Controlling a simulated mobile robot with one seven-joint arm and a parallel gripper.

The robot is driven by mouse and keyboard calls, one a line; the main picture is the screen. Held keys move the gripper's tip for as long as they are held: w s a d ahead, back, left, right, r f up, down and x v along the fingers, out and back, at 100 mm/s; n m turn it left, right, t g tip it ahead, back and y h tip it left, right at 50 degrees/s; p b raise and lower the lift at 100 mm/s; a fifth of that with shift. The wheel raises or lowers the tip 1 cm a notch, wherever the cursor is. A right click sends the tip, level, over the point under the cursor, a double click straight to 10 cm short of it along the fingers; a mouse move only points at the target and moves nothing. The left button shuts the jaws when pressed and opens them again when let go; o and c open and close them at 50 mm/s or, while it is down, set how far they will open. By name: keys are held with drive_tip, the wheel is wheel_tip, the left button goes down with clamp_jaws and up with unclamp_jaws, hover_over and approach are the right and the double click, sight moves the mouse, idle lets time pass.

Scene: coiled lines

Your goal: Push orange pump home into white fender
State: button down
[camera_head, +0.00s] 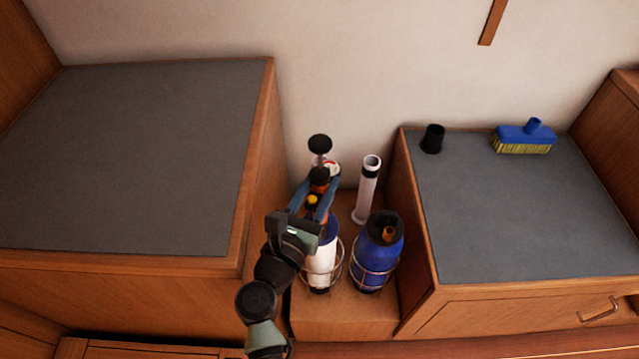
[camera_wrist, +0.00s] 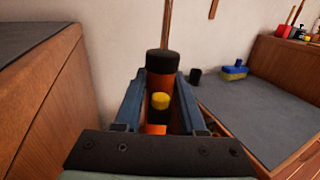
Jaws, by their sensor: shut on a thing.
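The orange pump (camera_wrist: 158,84) has a black top and a yellow knob on its near side. It stands roughly upright between the two blue fingers of my gripper (camera_wrist: 158,98), which is shut on it. In the head view the pump (camera_head: 320,187) is above the white fender (camera_head: 321,265). The white fender has a blue upper end and stands in a wire ring holder. My gripper (camera_head: 316,196) and wrist cover the fender's top, so I cannot tell whether the pump's lower end is in it.
A blue fender (camera_head: 385,262) with a black top stands in a ring close right. Behind are a white tube (camera_head: 366,190) and a black-knobbed item (camera_head: 320,143). Grey-topped cabinets (camera_head: 130,160) flank the recess. A black cup (camera_head: 432,139) and blue brush (camera_head: 525,138) sit on the right one.

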drive_tip(key=shift+f+b, duration=1.3)
drive_tip(key=shift+f, duration=0.05)
idle(0.3)
idle(0.3)
drive_tip(key=shift+c, duration=2)
unclamp_jaws()
drive_tip(key=shift+f, duration=0.1)
drive_tip(key=v, duration=0.7)
drive_tip(key=shift+s, duration=0.25)
drive_tip(key=shift+a, duration=0.15)
